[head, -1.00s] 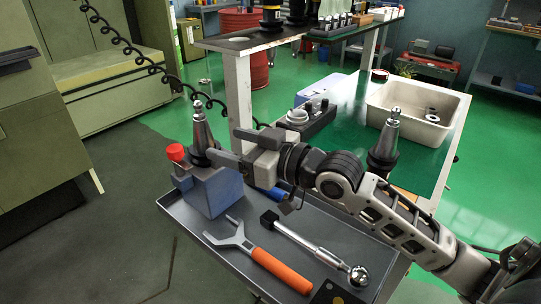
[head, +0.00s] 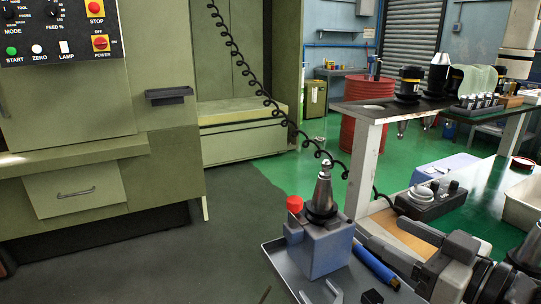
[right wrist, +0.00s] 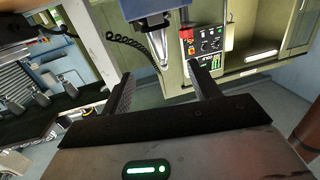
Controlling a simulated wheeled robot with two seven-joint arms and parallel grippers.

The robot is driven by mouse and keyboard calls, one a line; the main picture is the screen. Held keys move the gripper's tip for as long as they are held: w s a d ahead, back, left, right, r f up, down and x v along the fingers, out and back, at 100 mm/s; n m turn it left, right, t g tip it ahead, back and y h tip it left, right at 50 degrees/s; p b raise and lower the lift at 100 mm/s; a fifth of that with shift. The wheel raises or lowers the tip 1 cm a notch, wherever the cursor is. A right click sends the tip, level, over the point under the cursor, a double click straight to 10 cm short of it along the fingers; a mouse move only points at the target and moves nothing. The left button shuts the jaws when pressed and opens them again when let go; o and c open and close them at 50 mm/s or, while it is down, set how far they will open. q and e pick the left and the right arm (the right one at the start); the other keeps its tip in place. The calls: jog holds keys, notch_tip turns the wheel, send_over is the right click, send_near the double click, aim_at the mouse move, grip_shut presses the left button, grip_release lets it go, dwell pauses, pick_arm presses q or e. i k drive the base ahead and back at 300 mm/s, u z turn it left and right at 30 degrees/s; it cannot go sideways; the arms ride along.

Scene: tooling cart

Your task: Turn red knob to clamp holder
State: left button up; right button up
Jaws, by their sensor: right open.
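The red knob (head: 295,204) sticks up at the left side of a blue-grey holder block (head: 327,250) in the head view. A dark tapered tool holder (head: 322,196) with a silver tip stands upright in the block. My right gripper (head: 396,241) is open and empty, to the right of the block and apart from it. In the right wrist view, its two spread fingers (right wrist: 163,78) have clear space between them. The block (right wrist: 150,8) and tool holder (right wrist: 156,42) appear upside down beyond them. My left gripper is not in view.
The block stands on a grey tray (head: 285,262), with a blue-handled tool (head: 375,266) beside it. A shelf post (head: 362,170) and a dark control box (head: 430,200) are behind my right gripper. Open floor lies left of the tray.

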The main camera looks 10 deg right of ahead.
aim_at(294, 204)
jog(key=k, duration=1)
